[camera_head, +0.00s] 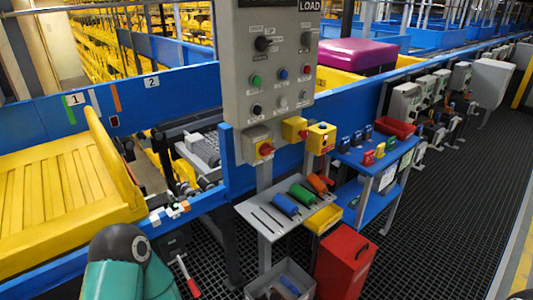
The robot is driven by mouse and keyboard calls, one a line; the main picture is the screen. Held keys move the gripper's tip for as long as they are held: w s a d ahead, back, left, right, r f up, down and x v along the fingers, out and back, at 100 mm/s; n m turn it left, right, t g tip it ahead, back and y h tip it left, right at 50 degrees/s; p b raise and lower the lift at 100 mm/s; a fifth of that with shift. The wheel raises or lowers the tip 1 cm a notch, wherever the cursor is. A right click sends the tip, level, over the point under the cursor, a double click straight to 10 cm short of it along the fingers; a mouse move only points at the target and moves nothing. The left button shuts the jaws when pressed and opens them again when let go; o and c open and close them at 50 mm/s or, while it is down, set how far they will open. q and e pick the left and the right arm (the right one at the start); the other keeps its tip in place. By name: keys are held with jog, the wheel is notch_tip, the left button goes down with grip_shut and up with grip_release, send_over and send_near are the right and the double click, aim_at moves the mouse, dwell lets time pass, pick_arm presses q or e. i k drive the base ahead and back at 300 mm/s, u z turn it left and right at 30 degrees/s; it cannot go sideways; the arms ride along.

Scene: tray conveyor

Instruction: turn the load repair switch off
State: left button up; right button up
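A grey control panel (268,75) stands upright at the top middle of the head view, with a black LOAD label (310,5) at its upper right. A black rotary switch (263,43) is on its upper left and another dark switch (305,39) on its upper right. The small lettering is too blurred to tell which one is the load repair switch, or its position. A teal and dark grey link of my arm shows at the lower left. Neither gripper is in view.
A yellow tray (122,178) sits on the blue conveyor at left. Dark grating floor (440,215) is clear at right.

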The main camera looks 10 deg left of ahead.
aim_at(265, 149)
jog(key=z, duration=0.05)
jog(key=i, duration=1)
jog(key=u, duration=0.05)
